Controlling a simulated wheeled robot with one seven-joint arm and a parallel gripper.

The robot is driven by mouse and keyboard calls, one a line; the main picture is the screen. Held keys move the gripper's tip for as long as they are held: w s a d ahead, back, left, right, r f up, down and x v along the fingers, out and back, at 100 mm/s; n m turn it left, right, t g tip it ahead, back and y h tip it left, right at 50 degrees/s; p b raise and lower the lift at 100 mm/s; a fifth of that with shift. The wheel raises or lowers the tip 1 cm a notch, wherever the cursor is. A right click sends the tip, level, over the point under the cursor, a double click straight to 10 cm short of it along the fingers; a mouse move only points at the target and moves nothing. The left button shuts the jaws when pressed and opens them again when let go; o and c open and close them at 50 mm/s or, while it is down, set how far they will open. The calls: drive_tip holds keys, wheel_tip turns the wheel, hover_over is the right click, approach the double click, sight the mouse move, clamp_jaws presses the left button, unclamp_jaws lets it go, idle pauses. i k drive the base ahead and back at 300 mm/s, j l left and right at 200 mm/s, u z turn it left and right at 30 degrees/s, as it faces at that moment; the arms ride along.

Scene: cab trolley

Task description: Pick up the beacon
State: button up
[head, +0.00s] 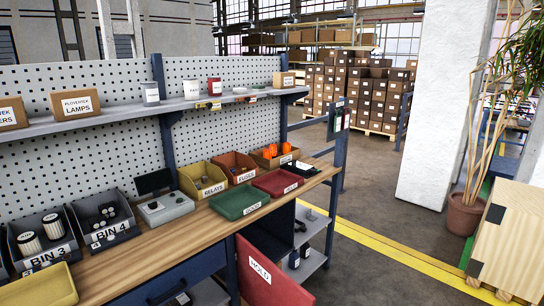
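Orange, beacon-like pieces (286,148) show in a low brown open box (262,160) at the far right end of the workbench (180,234). At least two orange shapes stand up in it. They are small in the picture, and I cannot tell which is the beacon or read the box label. The box walls hide their lower parts. My gripper is not in the head view.
Yellow (203,181) and orange-brown (235,168) bins stand left of the box. Green (240,203) and red (277,182) trays lie in front. A shelf (140,110) runs above. A red HOLD panel (268,275) juts from the bench front. Floor right of the bench is clear.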

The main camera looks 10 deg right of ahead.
sight(273, 147)
drive_tip(key=i+l+u, duration=0.1)
drive_tip(key=l, duration=0.35)
drive_tip(key=i+l+u, duration=0.15)
drive_tip(key=l, duration=0.35)
drive_tip(key=l+u, duration=0.1)
drive_tip(key=l, duration=0.35)
drive_tip(key=i+l+u, duration=0.1)
drive_tip(key=l, duration=0.25)
drive_tip(key=i+l+u, duration=0.15)
drive_tip(key=i+l, duration=0.15)
drive_tip(key=i+l+u, duration=0.1)
drive_tip(key=l, duration=0.4)
drive_tip(key=i+l+u, duration=0.1)
drive_tip(key=l, duration=0.3)
drive_tip(key=i+l+u, duration=0.15)
drive_tip(key=l, duration=0.25)
drive_tip(key=i+l+u, duration=0.1)
drive_tip(key=i+l, duration=0.15)
drive_tip(key=l, duration=0.2)
drive_tip(key=i+l+u, duration=0.25)
drive_tip(key=i+l, duration=0.3)
drive_tip(key=i+l+u, duration=0.2)
drive_tip(key=i+l, duration=0.25)
drive_tip(key=l, duration=0.2)
drive_tip(key=i+l, duration=0.2)
drive_tip(key=l, duration=0.15)
drive_tip(key=i+l, duration=0.15)
drive_tip(key=l, duration=0.2)
